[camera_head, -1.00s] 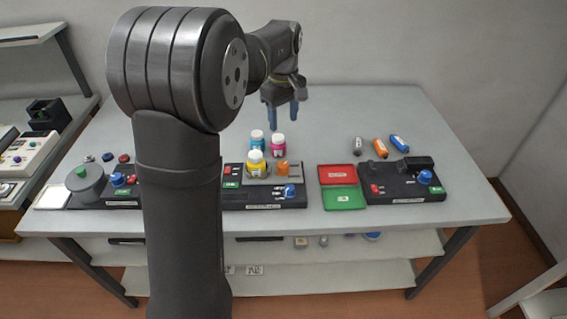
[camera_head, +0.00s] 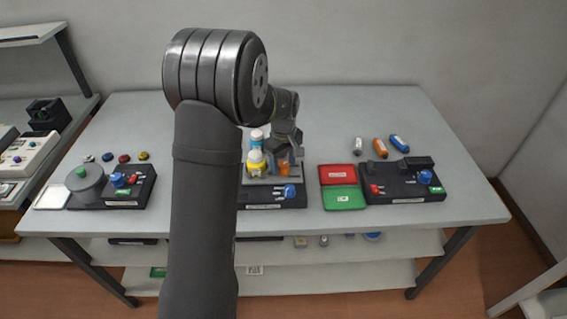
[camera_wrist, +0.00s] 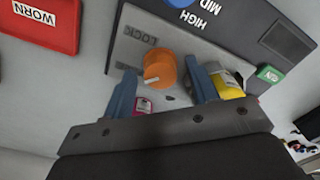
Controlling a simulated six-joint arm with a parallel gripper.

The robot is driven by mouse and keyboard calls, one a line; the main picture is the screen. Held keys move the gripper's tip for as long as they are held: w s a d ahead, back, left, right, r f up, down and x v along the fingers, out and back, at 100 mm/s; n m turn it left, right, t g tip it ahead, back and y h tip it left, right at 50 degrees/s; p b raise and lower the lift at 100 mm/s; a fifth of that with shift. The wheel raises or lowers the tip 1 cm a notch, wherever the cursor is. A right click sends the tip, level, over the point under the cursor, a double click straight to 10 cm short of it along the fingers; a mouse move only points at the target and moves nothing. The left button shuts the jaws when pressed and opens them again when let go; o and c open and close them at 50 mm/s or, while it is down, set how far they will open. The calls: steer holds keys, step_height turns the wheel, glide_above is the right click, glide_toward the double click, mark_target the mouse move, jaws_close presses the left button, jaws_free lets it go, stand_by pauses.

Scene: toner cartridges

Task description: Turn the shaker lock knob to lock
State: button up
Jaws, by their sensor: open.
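The orange shaker lock knob (camera_head: 284,168) stands on the grey plate of the middle black station (camera_head: 262,204), partly hidden by my gripper. In the wrist view the orange knob (camera_wrist: 158,72) has a small white mark on its near side, and the word LOCK (camera_wrist: 137,32) is printed on the plate beyond it. My gripper (camera_wrist: 160,64) is open, its blue fingers on either side of the knob; I cannot tell whether they touch it. In the head view my gripper (camera_head: 285,150) is low over the plate, its fingertips hard to make out.
A yellow bottle (camera_head: 257,165) and a teal bottle (camera_head: 257,138) stand left of the knob. The yellow bottle (camera_wrist: 228,84) is close to one finger; a pink bottle (camera_wrist: 142,105) shows between the fingers. A blue dial (camera_head: 290,191) is in front. Red (camera_head: 340,174) and green trays (camera_head: 340,198) lie right.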

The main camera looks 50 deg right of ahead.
steer(key=shift+f, duration=0.25)
steer(key=c, duration=1)
